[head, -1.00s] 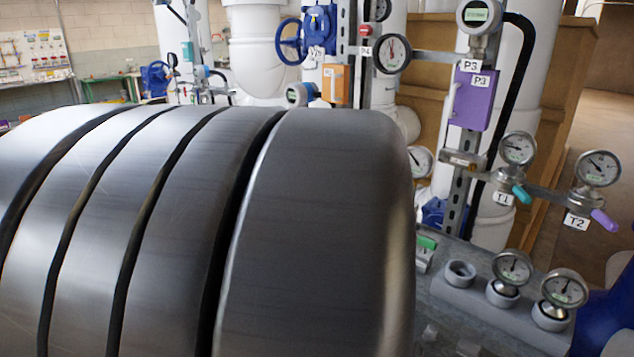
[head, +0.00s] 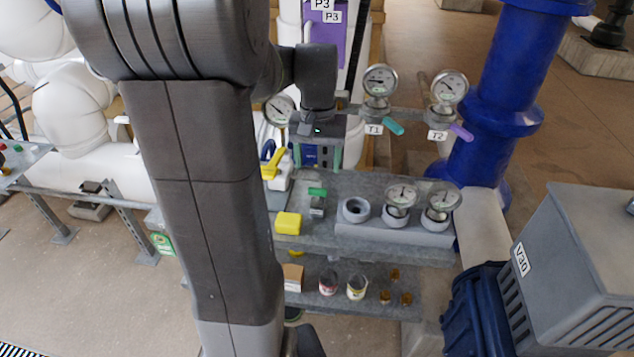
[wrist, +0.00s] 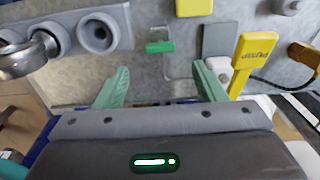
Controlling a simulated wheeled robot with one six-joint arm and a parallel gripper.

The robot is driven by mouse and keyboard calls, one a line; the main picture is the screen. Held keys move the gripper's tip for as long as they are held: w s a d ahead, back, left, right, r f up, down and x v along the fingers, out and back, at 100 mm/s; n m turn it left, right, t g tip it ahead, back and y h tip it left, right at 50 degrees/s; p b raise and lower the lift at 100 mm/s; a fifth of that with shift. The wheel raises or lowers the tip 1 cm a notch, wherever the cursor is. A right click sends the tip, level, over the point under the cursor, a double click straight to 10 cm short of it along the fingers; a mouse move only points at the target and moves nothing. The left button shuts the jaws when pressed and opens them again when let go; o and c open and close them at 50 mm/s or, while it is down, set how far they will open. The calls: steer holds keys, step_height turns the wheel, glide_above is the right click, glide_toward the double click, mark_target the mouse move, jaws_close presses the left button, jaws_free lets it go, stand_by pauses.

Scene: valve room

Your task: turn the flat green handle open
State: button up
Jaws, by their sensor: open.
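A small flat green handle (head: 317,192) sits on a grey metal fitting on the grey bench (head: 335,239), left of the gauge block. In the wrist view the green handle (wrist: 160,47) lies beyond the fingertips, roughly centred between them and apart from both. My gripper (head: 318,165) points down over the back of the bench, behind the handle in the head view. In the wrist view my gripper (wrist: 161,78) has its two green fingers wide apart with nothing between them. A teal lever (head: 393,127) at the T1 gauge is a separate handle.
A gauge block (head: 375,233) with an empty socket and two gauges stands right of the handle. A yellow block (head: 288,223) lies to its left. A yellow labelled tool (wrist: 254,52) is near the right finger. A lower shelf (head: 330,308) holds jars. A purple lever (head: 461,131) is at T2.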

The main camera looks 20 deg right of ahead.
mark_target(318, 188)
step_height(318, 188, down, 7)
steer(key=shift+f, duration=0.2)
steer(key=c, duration=1)
